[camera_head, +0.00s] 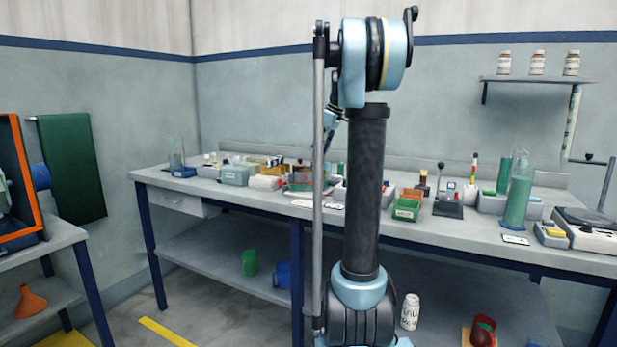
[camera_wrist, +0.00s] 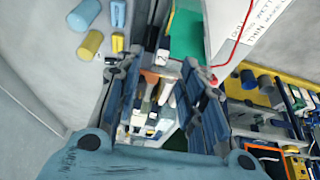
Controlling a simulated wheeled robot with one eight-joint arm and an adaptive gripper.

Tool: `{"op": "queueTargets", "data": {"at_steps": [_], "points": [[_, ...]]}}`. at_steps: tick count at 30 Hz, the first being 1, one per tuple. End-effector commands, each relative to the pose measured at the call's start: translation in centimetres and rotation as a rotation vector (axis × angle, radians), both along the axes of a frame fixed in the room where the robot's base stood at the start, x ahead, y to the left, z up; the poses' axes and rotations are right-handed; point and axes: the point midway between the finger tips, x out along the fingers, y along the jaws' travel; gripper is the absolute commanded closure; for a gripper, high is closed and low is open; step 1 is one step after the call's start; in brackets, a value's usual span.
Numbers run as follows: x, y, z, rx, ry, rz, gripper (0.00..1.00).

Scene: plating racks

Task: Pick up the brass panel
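I cannot make out the brass panel with certainty in either view. A small yellowish piece (camera_head: 272,162) shows among the items at the back of the bench in the head view, too small to identify. My gripper (camera_wrist: 155,72) is open in the wrist view, with its two fingers apart. Small items show between and beyond the fingers, and I see nothing clearly held. In the head view my arm stands in front of the bench and hides its middle; the gripper is mostly hidden behind it.
The grey bench (camera_head: 225,196) carries several small boxes, including a green bin (camera_head: 406,208). A green cylinder (camera_head: 517,203) stands at the right. A wall shelf (camera_head: 535,79) holds white jars. An orange-framed machine (camera_head: 22,240) stands at the far left. Some floor is clear in front.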

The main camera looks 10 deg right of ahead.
Motion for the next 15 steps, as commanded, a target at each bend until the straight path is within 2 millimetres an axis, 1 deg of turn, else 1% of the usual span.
{"op": "queueTargets", "data": {"at_steps": [4,9,12,15], "points": [[0.3,0.3,-1.2,0.0,0.0,-0.001,0.63],[0.8,0.8,-3.4,0.0,0.0,-0.001,0.63],[1.0,1.1,-4.4,0.0,0.0,-0.001,0.63],[1.1,1.2,-4.8,0.0,0.0,-0.002,0.63]]}}
